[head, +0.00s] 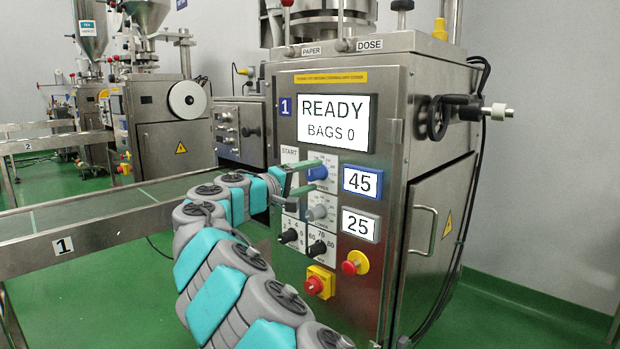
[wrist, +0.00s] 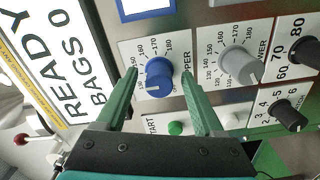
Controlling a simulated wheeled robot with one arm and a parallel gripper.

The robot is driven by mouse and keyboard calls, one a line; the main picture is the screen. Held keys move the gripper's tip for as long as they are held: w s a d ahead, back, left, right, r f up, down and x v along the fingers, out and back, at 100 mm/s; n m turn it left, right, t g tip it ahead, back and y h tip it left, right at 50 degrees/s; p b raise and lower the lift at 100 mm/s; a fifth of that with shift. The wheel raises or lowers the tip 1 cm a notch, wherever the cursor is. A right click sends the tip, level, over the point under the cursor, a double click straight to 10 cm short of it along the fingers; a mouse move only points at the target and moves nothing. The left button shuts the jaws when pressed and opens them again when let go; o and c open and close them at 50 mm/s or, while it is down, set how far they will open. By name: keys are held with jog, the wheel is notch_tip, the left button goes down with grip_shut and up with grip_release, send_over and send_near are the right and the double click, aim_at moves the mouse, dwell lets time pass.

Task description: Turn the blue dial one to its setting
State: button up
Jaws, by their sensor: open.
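The blue dial (head: 317,173) is on the front panel of machine 1, below the READY screen. It also shows in the wrist view (wrist: 159,75), on a white plate with a printed scale that runs up to 180. A small pale mark shows on its edge at the bottom, but its exact reading is too small to tell. My gripper (wrist: 160,80) is open, with one green finger on each side of the blue dial. Gaps show between the fingers and the dial. In the head view my gripper (head: 318,176) reaches the panel from the left.
A grey dial (head: 317,212) sits just below the blue one, with black knobs (head: 318,248) lower down. A blue-framed display (head: 362,182) reads 45 and a grey one (head: 361,225) reads 25. A green start button (wrist: 176,128) lies close to the fingers. A conveyor (head: 100,232) stands at left.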

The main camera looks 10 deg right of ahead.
jog(key=v, duration=0.8)
jog(key=shift+p, duration=0.45)
jog(key=shift+d, duration=0.1)
